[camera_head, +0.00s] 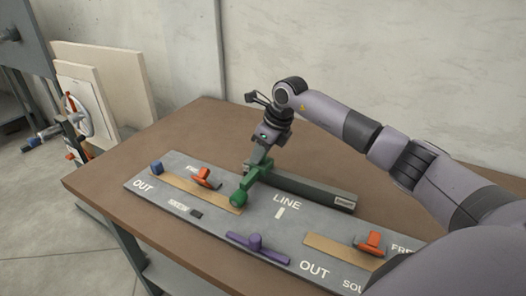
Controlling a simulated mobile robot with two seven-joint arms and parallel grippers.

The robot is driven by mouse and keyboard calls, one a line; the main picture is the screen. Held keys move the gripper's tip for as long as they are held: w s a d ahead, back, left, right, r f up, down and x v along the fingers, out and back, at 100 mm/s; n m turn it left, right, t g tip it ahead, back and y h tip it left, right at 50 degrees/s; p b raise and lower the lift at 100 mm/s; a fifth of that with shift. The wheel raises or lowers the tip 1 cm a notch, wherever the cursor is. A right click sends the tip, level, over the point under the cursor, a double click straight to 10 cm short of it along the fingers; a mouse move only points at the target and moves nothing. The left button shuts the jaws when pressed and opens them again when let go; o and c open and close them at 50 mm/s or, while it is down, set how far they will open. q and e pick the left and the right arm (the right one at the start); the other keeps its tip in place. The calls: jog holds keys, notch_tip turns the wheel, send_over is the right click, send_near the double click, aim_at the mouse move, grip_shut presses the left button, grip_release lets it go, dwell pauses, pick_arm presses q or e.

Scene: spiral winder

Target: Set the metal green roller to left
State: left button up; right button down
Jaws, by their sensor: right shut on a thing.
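The green roller (239,196) is a dark green metal handle with a round end, at the middle back of the grey panel (224,224). It sits at the left end of a long dark bar (305,191), just left of the word LINE. My right gripper (261,160) comes down on it from above and is shut on its upper part. The gripper hides part of the green piece. My left gripper is not in view.
The panel lies on a brown table (120,191). Boards (108,75) and a clamp lean left of the table. A bare wall stands behind.

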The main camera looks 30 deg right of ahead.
jog(key=shift+w+a+r, duration=0.1)
jog(key=shift+w+r, duration=0.1)
jog(key=c, duration=0.9)
grip_release()
jog(key=shift+o, duration=0.2)
jog(key=shift+w+a+f, duration=0.1)
jog(key=shift+f, duration=0.05)
jog(key=v, duration=0.7)
